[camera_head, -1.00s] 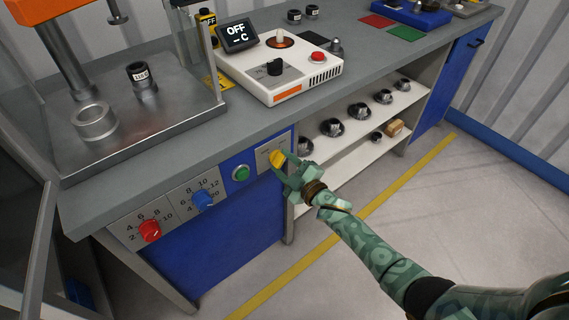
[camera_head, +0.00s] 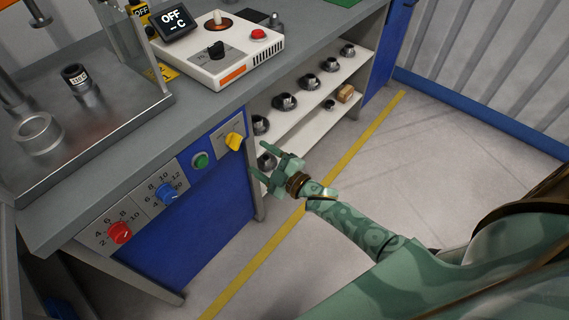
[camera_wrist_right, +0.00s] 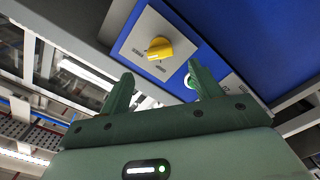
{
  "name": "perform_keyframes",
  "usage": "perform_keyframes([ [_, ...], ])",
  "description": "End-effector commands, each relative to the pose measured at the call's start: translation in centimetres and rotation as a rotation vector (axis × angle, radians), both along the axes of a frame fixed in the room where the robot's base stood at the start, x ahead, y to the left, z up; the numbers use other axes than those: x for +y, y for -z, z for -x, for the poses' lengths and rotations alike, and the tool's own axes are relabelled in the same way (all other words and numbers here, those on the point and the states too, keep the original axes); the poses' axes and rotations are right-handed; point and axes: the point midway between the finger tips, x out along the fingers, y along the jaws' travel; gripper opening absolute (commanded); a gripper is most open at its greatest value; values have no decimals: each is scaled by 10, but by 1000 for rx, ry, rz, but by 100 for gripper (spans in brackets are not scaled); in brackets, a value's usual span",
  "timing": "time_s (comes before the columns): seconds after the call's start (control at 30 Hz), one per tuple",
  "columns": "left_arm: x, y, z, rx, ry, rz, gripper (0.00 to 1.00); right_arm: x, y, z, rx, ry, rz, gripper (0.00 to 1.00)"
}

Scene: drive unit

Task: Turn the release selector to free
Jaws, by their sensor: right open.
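The release selector is a yellow knob (camera_head: 234,141) on a light plate at the right end of the bench's front panel. In the right wrist view the yellow knob (camera_wrist_right: 159,48) sits beyond the fingertips on its plate, with small lettering at two positions that is hard to read. My right gripper (camera_head: 258,159) is open and empty, in front of the panel and to the lower right of the knob, apart from it. Its two fingers (camera_wrist_right: 161,81) also show spread in the right wrist view. My left gripper is not in view.
Left of the selector are a green button (camera_head: 201,160), a blue dial (camera_head: 167,192) and a red dial (camera_head: 120,232). A heater unit (camera_head: 215,60) reading OFF stands on the bench (camera_head: 190,110). Shelves with several metal parts lie right of the panel. The floor in front is clear.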

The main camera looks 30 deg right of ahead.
Motion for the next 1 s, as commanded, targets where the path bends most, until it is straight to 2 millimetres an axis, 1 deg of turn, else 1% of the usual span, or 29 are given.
perform_keyframes([
  [0.03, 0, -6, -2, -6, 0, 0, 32, -5, -3, 14, 0, 0, 0, 64],
  [0.1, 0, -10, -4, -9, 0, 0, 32, -11, -3, 31, 1, 0, 0, 64],
  [0.2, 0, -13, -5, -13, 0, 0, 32, -19, -2, 51, 2, 0, 0, 64],
  [0.33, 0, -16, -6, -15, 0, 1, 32, -25, 0, 69, 2, 0, -1, 64],
  [0.5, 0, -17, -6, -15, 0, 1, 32, -28, 0, 78, 0, 0, -1, 64],
  [1.0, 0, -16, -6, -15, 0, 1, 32, -28, 1, 78, 1, 0, -3, 64],
])
